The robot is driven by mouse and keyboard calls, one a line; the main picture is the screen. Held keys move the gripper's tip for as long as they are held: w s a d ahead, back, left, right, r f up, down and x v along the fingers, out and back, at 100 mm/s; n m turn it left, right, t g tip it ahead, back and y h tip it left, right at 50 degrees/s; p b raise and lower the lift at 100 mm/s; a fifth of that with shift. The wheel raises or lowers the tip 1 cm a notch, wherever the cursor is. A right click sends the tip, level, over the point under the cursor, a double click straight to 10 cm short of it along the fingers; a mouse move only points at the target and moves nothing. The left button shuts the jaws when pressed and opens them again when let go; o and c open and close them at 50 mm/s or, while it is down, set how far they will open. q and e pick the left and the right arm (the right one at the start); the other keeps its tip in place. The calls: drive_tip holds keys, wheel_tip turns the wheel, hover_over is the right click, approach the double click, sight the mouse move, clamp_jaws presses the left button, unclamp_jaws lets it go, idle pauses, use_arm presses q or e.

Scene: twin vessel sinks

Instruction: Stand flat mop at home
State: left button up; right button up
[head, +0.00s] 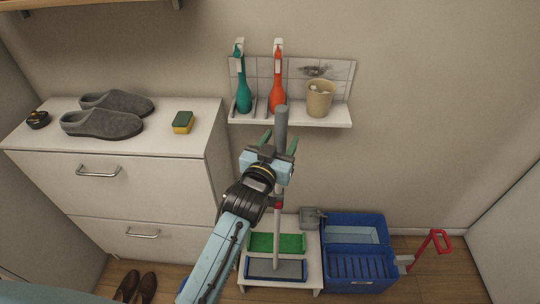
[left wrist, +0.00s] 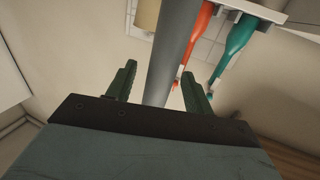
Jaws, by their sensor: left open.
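The flat mop stands upright, with a thick grey handle grip (head: 281,123), a thin pale pole (head: 277,235) with a red collar, and a flat grey head (head: 275,269) on a low white stand (head: 309,275). My left gripper (head: 279,142) is open at the grey grip. In the left wrist view the grip (left wrist: 174,45) runs between the two green fingers (left wrist: 158,85), with gaps on both sides; I cannot tell how deep it sits between them. My left wrist hides part of the pole. My right gripper is not in view.
A wall shelf (head: 335,117) behind the grip holds a green brush (head: 243,95), an orange brush (head: 277,92) and a beige cup (head: 319,98). A green flat pad (head: 290,243) lies on the stand. A blue bucket (head: 345,285) is right of it; a white cabinet (head: 130,185) is left.

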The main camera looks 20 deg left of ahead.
use_arm(q)
drive_tip(key=s, duration=1.2)
drive_tip(key=shift+s+a+r, duration=0.15)
drive_tip(key=shift+s+a, duration=0.05)
drive_tip(key=shift+s, duration=0.1)
drive_tip(key=s+f+m+g+b, duration=0.1)
drive_tip(key=s+f+g, duration=0.25)
drive_tip(key=f, duration=0.85)
drive_tip(key=s+d+f+g+h, duration=0.1)
drive_tip(key=s+f+g, duration=0.25)
drive_tip(key=f, duration=0.95)
drive_tip(key=s+f+m+g+b, duration=0.15)
drive_tip(key=s+f, duration=0.25)
drive_tip(key=f, duration=0.8)
drive_tip(key=s+a+f+g, duration=0.4)
drive_tip(key=s+f, duration=0.5)
drive_tip(key=s, duration=0.4)
drive_tip(key=s+a+f+g+y, duration=0.1)
drive_tip(key=s+a+f+g, duration=0.3)
drive_tip(key=s+f, duration=0.5)
drive_tip(key=s+a, duration=0.2)
drive_tip(key=s, duration=0.2)
drive_tip(key=shift+f+y+b, duration=0.2)
drive_tip(key=shift+y+b, duration=0.1)
drive_tip(key=shift+b, duration=0.1)
drive_tip(key=shift+n+g, duration=0.25)
